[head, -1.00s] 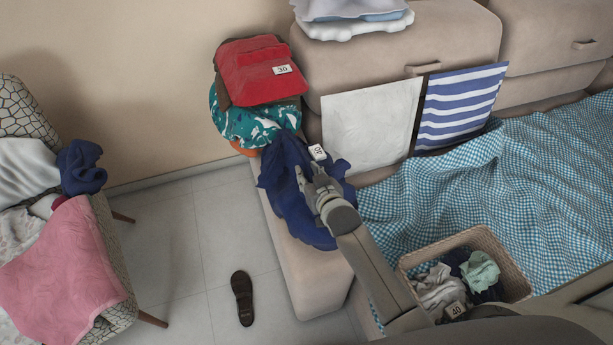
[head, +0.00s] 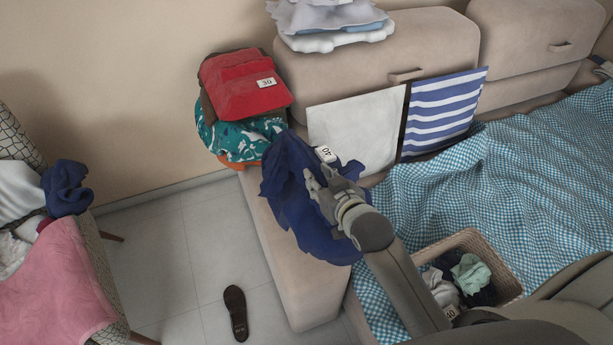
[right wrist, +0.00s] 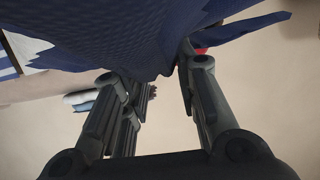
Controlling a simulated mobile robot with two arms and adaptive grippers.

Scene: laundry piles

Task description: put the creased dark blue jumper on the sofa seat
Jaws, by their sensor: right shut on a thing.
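The creased dark blue jumper (head: 297,197) hangs from my right gripper (head: 322,187) in the head view, in front of the sofa's near-left arm (head: 284,260). It carries a small white number tag. My right gripper is shut on the jumper; in the right wrist view the dark blue cloth (right wrist: 130,40) fills the top and runs between the fingers. I cannot tell whether the jumper touches the sofa arm below. The sofa seat (head: 480,190) is covered by a blue and white checked cloth. My left gripper is out of view.
A red garment (head: 240,92) lies on a teal one (head: 235,138) at the sofa's end. A wicker basket (head: 508,272) of laundry stands on the seat. Two cloths hang on the backrest. Another dark blue garment (head: 66,187) lies on the chair at left.

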